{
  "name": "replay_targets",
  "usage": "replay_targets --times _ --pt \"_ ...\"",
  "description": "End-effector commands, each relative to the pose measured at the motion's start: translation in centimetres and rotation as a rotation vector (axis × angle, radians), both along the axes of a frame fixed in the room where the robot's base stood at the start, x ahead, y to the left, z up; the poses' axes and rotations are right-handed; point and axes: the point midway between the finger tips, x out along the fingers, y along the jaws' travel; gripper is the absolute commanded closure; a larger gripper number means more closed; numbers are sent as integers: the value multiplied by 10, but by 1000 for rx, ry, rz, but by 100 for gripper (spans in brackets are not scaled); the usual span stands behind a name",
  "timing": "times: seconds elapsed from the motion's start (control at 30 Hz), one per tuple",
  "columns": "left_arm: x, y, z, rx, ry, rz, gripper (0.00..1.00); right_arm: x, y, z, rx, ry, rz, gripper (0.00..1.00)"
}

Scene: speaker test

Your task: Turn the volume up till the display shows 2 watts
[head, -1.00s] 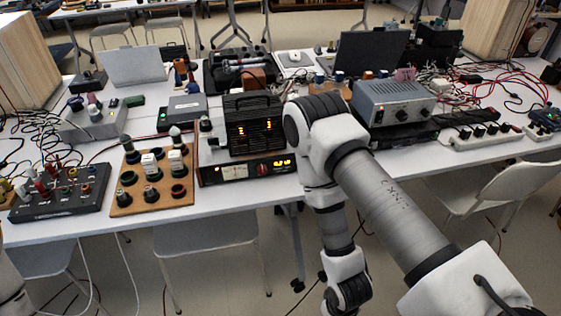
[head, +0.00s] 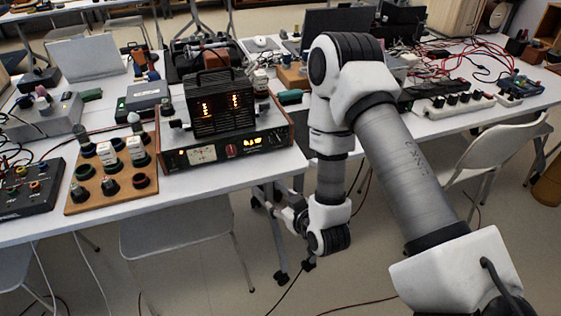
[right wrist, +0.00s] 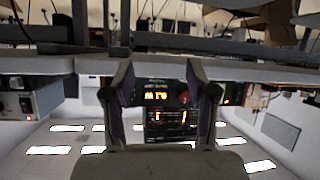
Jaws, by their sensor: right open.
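A dark amplifier (head: 273,139) with wooden ends stands at the table's front edge. Its front has a pale meter (head: 202,155), a red knob (head: 231,151) and a lit yellow display (head: 252,142). I cannot read the display surely. My right gripper (head: 262,200) is open and empty, below and in front of the table edge, apart from the amplifier. In the right wrist view, the picture is upside down: the display (right wrist: 155,96) and red knob (right wrist: 185,98) appear between the open fingers (right wrist: 163,88), farther off. My left gripper is out of view.
A black cage with glowing orange parts (head: 220,112) rises behind the amplifier's front. A wooden board with dark knobs (head: 88,200) lies left of it. A power strip (head: 455,106) lies at the right. A pale chair (head: 480,160) stands at the right, and another seat (head: 175,225) is below the table.

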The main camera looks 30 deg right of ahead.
Motion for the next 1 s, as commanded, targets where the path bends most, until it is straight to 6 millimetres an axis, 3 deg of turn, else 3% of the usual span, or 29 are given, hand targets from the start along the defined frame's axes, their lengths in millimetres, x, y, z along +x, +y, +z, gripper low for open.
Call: replay_targets --times 0.03,0.1,0.2,0.27,0.47,0.8,1.0 --pt "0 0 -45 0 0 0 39 19 -14 -7 3 -119 -38 43" --pt "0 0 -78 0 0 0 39 39 -34 13 18 -269 -91 43" --pt "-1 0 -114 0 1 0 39 52 -55 35 57 -405 -151 43" --pt "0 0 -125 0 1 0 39 55 -63 46 75 -455 -172 43" --pt "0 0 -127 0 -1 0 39 64 -67 68 85 -503 -179 43" --pt "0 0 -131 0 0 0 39 122 -81 68 85 -501 -179 43" --pt "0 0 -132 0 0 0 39 134 -83 68 86 -497 -177 43"
